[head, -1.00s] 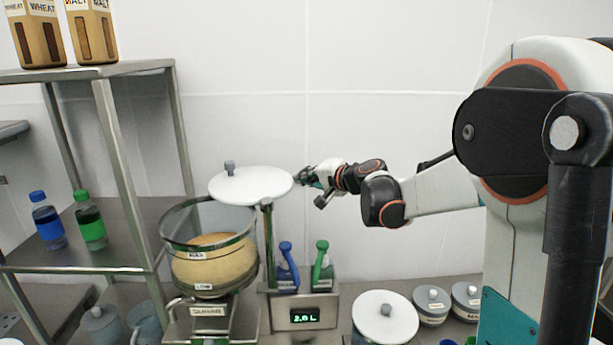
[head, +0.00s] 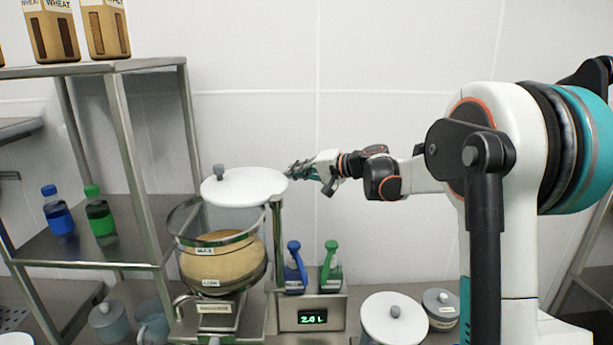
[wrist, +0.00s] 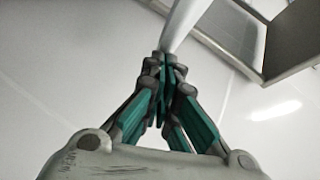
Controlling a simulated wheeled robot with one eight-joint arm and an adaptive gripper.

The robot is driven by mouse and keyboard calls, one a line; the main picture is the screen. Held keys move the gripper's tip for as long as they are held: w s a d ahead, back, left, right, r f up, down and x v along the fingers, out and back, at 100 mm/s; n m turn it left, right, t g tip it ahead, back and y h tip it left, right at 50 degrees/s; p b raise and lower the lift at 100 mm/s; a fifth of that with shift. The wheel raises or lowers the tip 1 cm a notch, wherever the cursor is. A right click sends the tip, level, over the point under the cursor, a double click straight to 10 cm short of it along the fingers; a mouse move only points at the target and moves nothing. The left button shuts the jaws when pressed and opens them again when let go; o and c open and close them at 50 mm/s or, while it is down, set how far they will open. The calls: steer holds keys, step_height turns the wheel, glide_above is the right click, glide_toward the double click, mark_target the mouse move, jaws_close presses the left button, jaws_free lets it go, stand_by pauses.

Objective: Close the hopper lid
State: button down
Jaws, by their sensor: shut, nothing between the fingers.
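The hopper lid (head: 250,187) is a flat white disc with a grey knob (head: 219,172). In the head view it sits on a thin upright post (head: 277,240), raised above the hopper (head: 263,272) and overlapping only part of its open top. The hopper is a clear bowl with a metal rim, holding beige grain. My gripper (head: 290,171) is shut and empty, its fingertips at the lid's right edge. In the wrist view the shut green-padded fingers (wrist: 164,62) meet a pale edge, likely the lid (wrist: 180,22); exact contact is hard to tell.
A metal shelf (head: 110,245) with blue and green bottles stands left. A white-lidded container (head: 393,318) sits front right. The wall behind is clear.

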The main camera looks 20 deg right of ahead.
mark_target(226, 180)
steer(key=w+a+n+g+y, duration=0.1)
steer(key=a+n+g, duration=0.1)
steer(key=a, duration=0.1)
steer(key=w+a+n+g+y, duration=0.1)
steer(key=a+n+g+y, duration=0.1)
steer(key=a, duration=0.1)
steer(key=w+a+n+g+y, duration=0.1)
steer(key=a+n+g, duration=0.1)
steer(key=shift+a+g, duration=0.4)
steer(key=shift+n+g+y, duration=0.4)
steer(key=shift+n+g, duration=0.4)
steer(key=a, duration=0.3)
steer(key=s+a+b, duration=0.1)
steer(key=a, duration=0.2)
steer(key=shift+s, duration=0.15)
steer(key=shift+s+a+b, duration=0.2)
steer(key=shift+a, duration=0.3)
steer(key=shift+s+a+b, duration=0.15)
steer(key=shift+s+a, duration=0.05)
steer(key=shift+a, duration=0.3)
